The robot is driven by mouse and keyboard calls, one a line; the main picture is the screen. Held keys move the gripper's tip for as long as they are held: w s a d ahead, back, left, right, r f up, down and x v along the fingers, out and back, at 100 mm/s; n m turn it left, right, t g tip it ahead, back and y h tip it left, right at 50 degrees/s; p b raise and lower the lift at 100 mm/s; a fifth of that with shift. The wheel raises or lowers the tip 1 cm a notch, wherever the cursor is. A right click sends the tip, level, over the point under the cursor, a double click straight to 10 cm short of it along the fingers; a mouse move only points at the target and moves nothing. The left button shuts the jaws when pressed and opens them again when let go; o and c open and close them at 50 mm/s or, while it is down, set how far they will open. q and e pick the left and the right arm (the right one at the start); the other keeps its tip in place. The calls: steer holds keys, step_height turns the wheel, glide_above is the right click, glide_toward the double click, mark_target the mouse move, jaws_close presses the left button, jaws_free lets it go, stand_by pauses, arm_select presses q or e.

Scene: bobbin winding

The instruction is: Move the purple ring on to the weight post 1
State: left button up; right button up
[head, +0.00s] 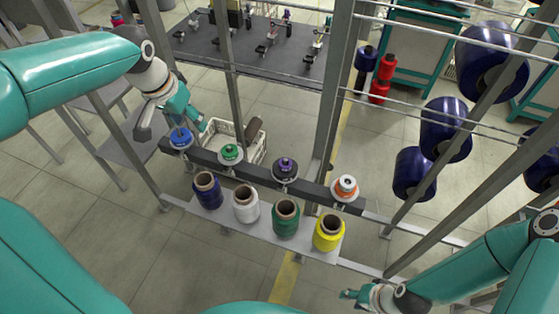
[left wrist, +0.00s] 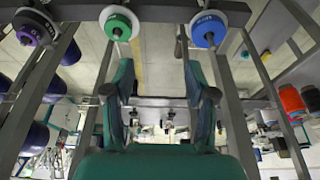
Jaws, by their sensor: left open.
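The purple ring (head: 286,166) sits on a disc on the dark rail (head: 258,168), third from the left. It also shows at the top left of the left wrist view (left wrist: 30,28). A blue ring (head: 181,137), a green ring (head: 230,152) and an orange-and-white ring (head: 345,186) sit on other discs along the rail. I cannot tell which post is number 1. My left gripper (head: 170,120) is open and empty near the blue ring at the rail's left end; its fingers are apart in the wrist view (left wrist: 160,72). My right gripper (head: 354,295) is low at the bottom right, away from the rail.
Several thread bobbins, including a yellow one (head: 328,232), stand on a shelf in front of the rail. A white crate (head: 213,128) lies behind the rail. Metal uprights (head: 339,80) rise around the rail. Large blue spools (head: 446,128) hang at the right.

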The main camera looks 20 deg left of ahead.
arm_select(q)
steer(key=b, duration=0.1)
glide_toward(285, 163)
steer(key=b+x, duration=0.4)
steer(key=x, duration=0.3)
steer(key=shift+s+b, duration=0.1)
steer(key=shift+b, duration=0.25)
steer(key=shift+b+x, duration=0.8)
steer(key=shift+x, duration=0.3)
jaws_close()
steer(key=shift+r, duration=0.1)
steer(key=shift+r+p, duration=1.6)
steer(key=shift+r, duration=0.5)
